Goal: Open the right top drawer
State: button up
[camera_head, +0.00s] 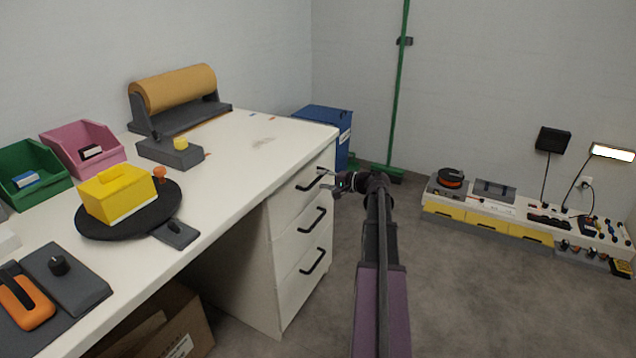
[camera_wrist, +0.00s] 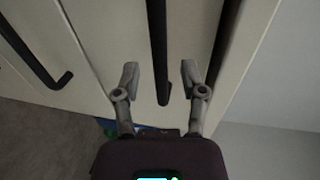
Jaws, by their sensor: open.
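The right top drawer (camera_head: 295,199) is the uppermost of three white drawers under the right end of the desk, and it looks shut. Its black bar handle (camera_head: 312,181) also shows in the wrist view (camera_wrist: 158,50). My gripper (camera_head: 338,184) is in front of this drawer, close to the right end of the handle. In the wrist view my gripper (camera_wrist: 160,76) is open, with one finger on each side of the handle's end. Neither finger clearly touches it. I cannot tell how deep the handle sits between the fingers.
The middle drawer handle (camera_head: 313,220) and bottom drawer handle (camera_head: 313,261) are below. A blue bin (camera_head: 325,121) stands behind the desk's end (camera_head: 270,150). A green pole (camera_head: 399,80) stands at the wall. The floor (camera_head: 450,290) right of the drawers is clear.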

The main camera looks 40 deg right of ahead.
jog(key=shift+x, duration=1.1)
grip_shut()
jog(key=shift+a, duration=0.2)
